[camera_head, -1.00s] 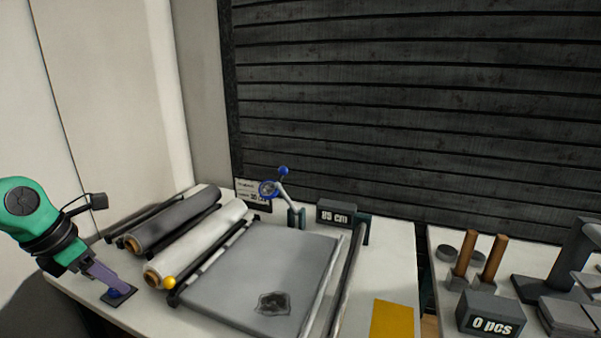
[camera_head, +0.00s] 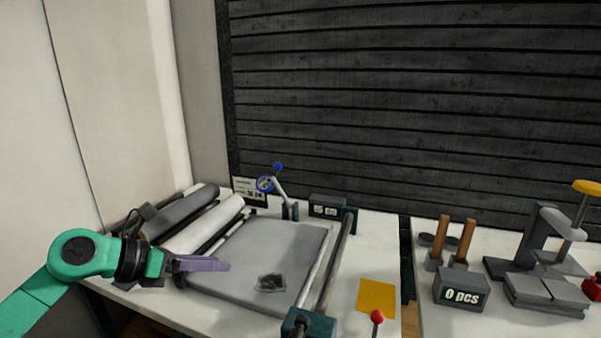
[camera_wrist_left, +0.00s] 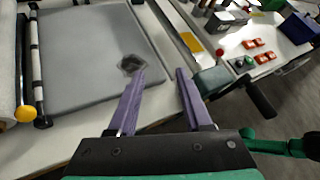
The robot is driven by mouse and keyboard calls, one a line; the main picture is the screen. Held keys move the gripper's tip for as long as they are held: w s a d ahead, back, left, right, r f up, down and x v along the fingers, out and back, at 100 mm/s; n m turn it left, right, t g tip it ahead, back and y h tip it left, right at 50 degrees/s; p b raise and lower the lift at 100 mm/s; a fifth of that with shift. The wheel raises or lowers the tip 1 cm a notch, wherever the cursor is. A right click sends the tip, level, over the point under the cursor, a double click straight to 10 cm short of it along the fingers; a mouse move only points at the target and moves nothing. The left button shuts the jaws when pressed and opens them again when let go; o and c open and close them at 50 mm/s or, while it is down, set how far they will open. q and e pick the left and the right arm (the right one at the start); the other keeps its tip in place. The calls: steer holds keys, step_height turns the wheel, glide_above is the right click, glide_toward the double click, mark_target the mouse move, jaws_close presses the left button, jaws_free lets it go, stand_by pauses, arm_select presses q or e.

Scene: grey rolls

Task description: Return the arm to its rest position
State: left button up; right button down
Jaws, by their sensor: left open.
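My left arm is green and comes in from the left in the head view. My left gripper (camera_head: 222,265) has purple fingers and is over the left front part of the grey sheet on the cutting bench. In the left wrist view its two fingers (camera_wrist_left: 158,92) stand apart with nothing between them. The grey sheet (camera_head: 270,248) lies flat and bears a dark crumpled patch (camera_head: 271,283), which also shows beyond the left finger in the wrist view (camera_wrist_left: 131,64). My right gripper is not in view.
A dark roll (camera_head: 178,212) and a white roll (camera_head: 205,226) lie at the left. A yellow sheet (camera_head: 376,297) lies at the bench's front right. A counter box reading "0 pcs" (camera_head: 461,290) and a press (camera_head: 548,255) stand on the right table, across a gap.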

arm_select(q)
steer(key=d+r+n+t+h, duration=0.4)
steer(key=d+n, duration=0.1)
steer(key=d, duration=0.2)
steer(key=w+a+n+t+y, duration=0.3)
steer(key=a+n+t+y, duration=0.4)
steer(key=n, duration=0.9)
steer(key=s+a+f+n+g+y, duration=0.1)
steer(key=s+a+f+n+y, duration=0.2)
steer(key=f+n, duration=0.35)
steer(key=a+f+n+g+y, duration=0.2)
steer(key=a+f+n+y, duration=0.25)
steer(key=f+n, duration=0.2)
steer(key=s+d+f+n+g, duration=0.2)
steer(key=s+f+n+g, duration=0.5)
steer(key=s+f+g, duration=0.95)
steer(key=s+f+t+p, duration=0.15)
steer(key=s+f, duration=0.25)
steer(key=f, duration=0.8)
steer(key=s+f+t, duration=0.2)
steer(key=s+f, duration=0.2)
steer(key=f, duration=0.9)
steer(key=s+a+f+m+g+p, duration=0.1)
steer(key=s+a+f, duration=0.1)
steer(key=s+f, duration=1)
steer(key=s, duration=0.3)
steer(key=shift+s+a+f+h, duration=0.2)
steer(key=shift+s+a+h, duration=0.15)
steer(key=shift+s, duration=0.05)
